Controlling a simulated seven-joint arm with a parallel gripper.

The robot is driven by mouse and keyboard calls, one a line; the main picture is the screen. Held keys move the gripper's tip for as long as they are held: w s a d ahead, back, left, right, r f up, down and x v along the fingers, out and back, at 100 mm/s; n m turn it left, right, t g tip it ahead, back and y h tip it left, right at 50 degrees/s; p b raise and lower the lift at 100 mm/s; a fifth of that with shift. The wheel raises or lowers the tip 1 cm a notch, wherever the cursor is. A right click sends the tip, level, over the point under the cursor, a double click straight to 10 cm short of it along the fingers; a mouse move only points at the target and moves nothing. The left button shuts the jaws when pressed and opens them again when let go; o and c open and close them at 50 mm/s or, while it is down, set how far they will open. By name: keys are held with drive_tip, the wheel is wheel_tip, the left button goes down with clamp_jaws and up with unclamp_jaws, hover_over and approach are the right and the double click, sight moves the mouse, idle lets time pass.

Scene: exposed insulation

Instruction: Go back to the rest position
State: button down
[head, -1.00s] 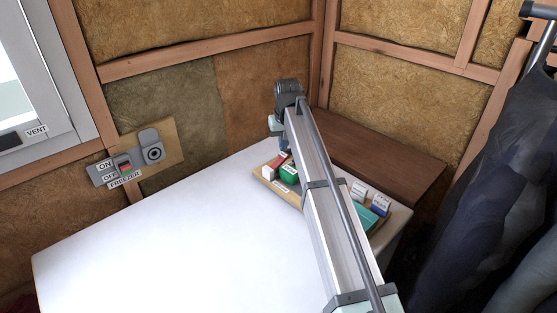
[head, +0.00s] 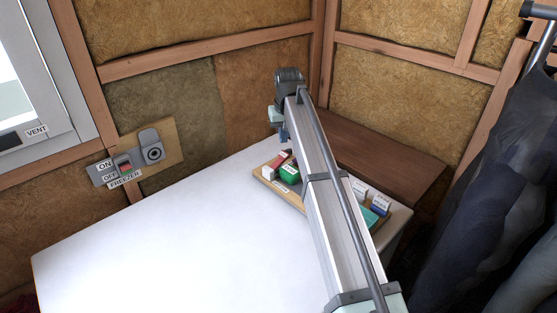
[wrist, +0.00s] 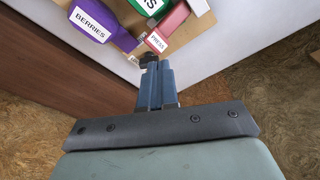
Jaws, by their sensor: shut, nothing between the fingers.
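My gripper (head: 284,136) hangs from the far end of my arm, above the back left edge of the tray on the white freezer top (head: 150,235). In the wrist view its blue fingers (wrist: 149,62) are together with nothing between them. The fingertips appear close to a red box (wrist: 168,25) with a white label, but I cannot tell the gap. My arm hides part of the tray in the head view.
The wooden tray (head: 262,179) holds several small boxes at the freezer top's back right. A brown board (head: 385,150) lies behind it. A switch panel (head: 125,165) is on the left wall, and dark clothing (head: 480,180) hangs at right. The left of the white top is clear.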

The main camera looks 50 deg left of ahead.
drive_tip(key=shift+v, duration=0.9)
drive_tip(key=shift+w+a, duration=0.1)
drive_tip(key=shift+a, duration=0.05)
